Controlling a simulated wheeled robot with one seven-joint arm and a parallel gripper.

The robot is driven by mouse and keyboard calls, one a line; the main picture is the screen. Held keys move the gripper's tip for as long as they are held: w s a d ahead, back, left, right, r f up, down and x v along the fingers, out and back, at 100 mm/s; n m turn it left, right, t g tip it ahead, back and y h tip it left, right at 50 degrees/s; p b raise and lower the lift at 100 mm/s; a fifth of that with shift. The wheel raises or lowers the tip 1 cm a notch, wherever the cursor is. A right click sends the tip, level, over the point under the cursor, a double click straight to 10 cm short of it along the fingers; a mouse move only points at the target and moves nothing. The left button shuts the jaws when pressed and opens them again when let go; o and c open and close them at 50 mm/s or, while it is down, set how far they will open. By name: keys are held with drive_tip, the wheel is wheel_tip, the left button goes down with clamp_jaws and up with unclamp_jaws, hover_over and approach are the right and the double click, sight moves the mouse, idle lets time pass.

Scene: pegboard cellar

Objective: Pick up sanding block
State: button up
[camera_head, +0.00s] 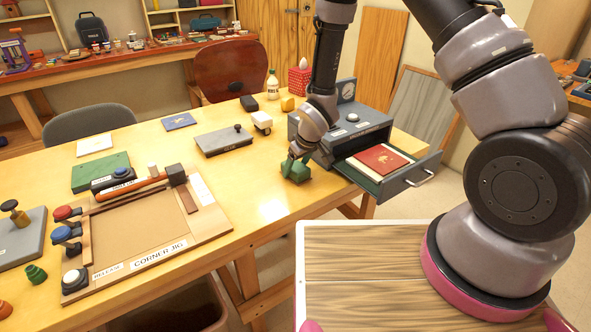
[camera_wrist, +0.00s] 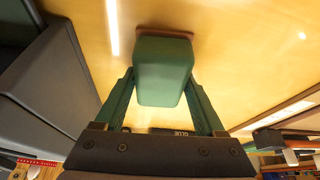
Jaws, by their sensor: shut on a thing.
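The sanding block is a green block with a thin reddish-brown edge, in the middle of the wrist view (camera_wrist: 163,72). In the head view it shows as a small green shape (camera_head: 300,174) at the table's front edge area, partly covered by my gripper. My gripper (camera_wrist: 160,88) has green fingers, one on each side of the block, and is shut on it. In the head view my gripper (camera_head: 297,165) points down at the table, left of the grey drawer cabinet. I cannot tell whether the block touches the tabletop.
The grey cabinet (camera_head: 366,130) stands close on the right, its drawer (camera_head: 405,180) open with a red book (camera_head: 381,158) inside. A corner jig (camera_head: 140,226) lies to the left. A grey plate with a knob (camera_head: 223,142) lies behind. Table around the block is bare.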

sight(295, 165)
wheel_tip(295, 165, up, 10)
drive_tip(key=shift+r, duration=0.25)
